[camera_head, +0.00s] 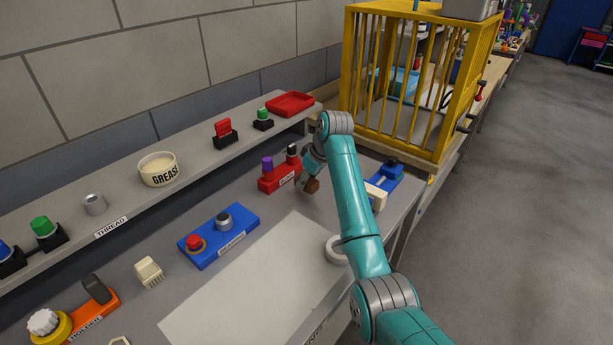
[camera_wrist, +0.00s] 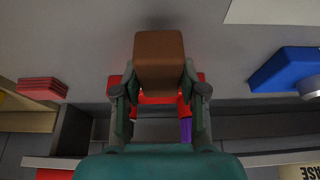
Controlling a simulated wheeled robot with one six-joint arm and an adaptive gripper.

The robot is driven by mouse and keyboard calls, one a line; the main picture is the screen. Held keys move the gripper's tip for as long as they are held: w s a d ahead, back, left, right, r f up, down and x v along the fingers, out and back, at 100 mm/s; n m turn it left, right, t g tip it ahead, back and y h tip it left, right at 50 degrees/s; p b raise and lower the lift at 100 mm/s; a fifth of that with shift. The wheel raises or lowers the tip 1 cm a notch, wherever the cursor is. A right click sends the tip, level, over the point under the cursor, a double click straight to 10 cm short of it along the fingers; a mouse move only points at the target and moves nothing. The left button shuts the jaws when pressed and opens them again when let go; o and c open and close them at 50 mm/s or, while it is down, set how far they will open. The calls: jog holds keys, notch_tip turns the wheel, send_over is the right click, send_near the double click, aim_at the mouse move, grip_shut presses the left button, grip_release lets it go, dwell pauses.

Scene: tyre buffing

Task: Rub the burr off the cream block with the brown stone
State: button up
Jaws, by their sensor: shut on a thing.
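The brown stone (camera_wrist: 159,60) is held between the two fingers of my gripper (camera_wrist: 160,92) in the wrist view. In the head view my gripper (camera_head: 307,179) and the brown stone (camera_head: 312,185) are in the air over the bench, just right of a red stand. The cream block (camera_head: 377,197) is at the blue fixture (camera_head: 388,178), to the right of my gripper and apart from the stone. My arm passes between them in the picture and may hide part of the block. The burr is too small to make out.
The red stand (camera_head: 268,184) with purple and black pieces is close to my gripper. A blue plate (camera_head: 240,240) with a red button lies nearer. A pale mat (camera_head: 240,305) and white ring (camera_head: 335,250) are in front. A yellow cage (camera_head: 352,75) stands behind.

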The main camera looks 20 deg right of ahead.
aim_at(307, 188)
jog(key=shift+f, duration=1.55)
jog(key=o, duration=1.1)
jog(key=shift+f, duration=0.15)
jog(key=c, duration=1.3)
jog(key=shift+r, duration=4.05)
